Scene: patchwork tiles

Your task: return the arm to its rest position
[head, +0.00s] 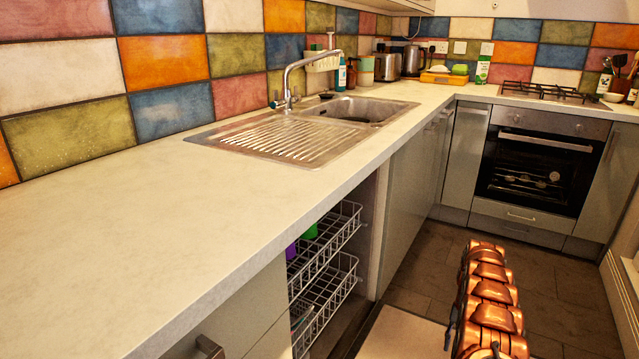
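Copper-coloured segments, which look like my own arm (490,292), run up from the bottom edge at the lower right of the head view, over the dark floor. Black and grey parts show at their near end. I cannot make out any gripper fingers, so my gripper is not visible here. No held object shows.
A long pale worktop (150,210) with a steel sink (345,112) runs along the left. Below it, an open dishwasher has wire racks (325,285) and a lowered door (405,335) close to my arm's left. An oven (535,165) stands at the back right. Dark floor (565,295) is clear to the right.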

